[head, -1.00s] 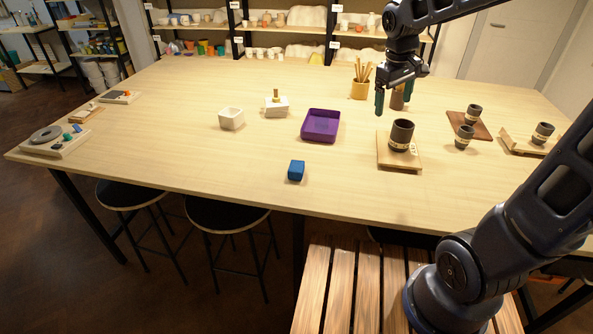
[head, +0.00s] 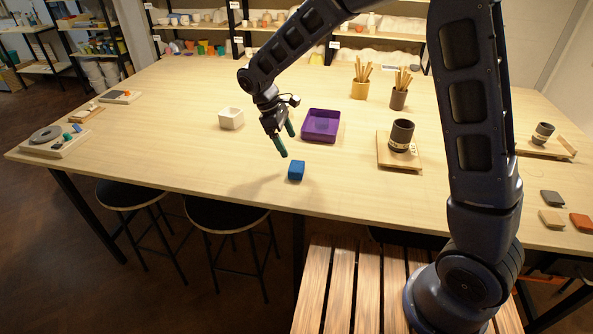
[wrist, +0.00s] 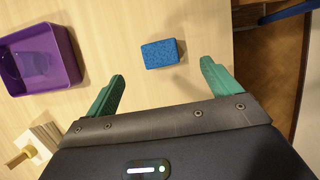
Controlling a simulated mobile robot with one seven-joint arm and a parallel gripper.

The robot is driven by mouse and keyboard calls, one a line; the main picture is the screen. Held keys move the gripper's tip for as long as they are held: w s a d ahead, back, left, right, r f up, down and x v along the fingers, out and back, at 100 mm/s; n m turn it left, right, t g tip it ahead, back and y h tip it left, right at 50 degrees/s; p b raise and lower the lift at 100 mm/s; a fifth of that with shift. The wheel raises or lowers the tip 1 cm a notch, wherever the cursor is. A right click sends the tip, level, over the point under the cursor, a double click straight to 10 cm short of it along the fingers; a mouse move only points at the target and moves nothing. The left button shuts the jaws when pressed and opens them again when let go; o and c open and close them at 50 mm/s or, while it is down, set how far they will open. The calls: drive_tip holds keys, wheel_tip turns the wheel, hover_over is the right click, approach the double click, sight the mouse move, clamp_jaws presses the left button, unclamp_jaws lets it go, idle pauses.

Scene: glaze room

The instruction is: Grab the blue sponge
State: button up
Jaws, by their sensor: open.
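The blue sponge (head: 296,170) is a small block lying on the light wooden table near its front edge. It also shows in the wrist view (wrist: 160,53), beyond and between the green fingertips. My gripper (head: 287,145) is above the table, just up and left of the sponge in the head view. Its two green fingers are spread apart with nothing between them. In the wrist view the open gripper (wrist: 164,75) points toward the sponge without touching it.
A purple tray (head: 306,134) stands behind the sponge. A dark cup (head: 401,134) on a wooden board is to the right. The table (head: 200,165) around the sponge is clear. Stools stand below the front edge.

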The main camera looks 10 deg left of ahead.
sight(296, 165)
drive_tip(key=x, duration=0.5)
drive_tip(key=shift+s+a+f, duration=0.1)
drive_tip(key=shift+f, duration=0.4)
drive_tip(key=shift+w+a+x, duration=0.1)
drive_tip(key=shift+x, duration=1.2)
drive_tip(key=shift+w+a+x, duration=0.1)
drive_tip(key=shift+x, duration=1.2)
drive_tip(key=c, duration=1.1)
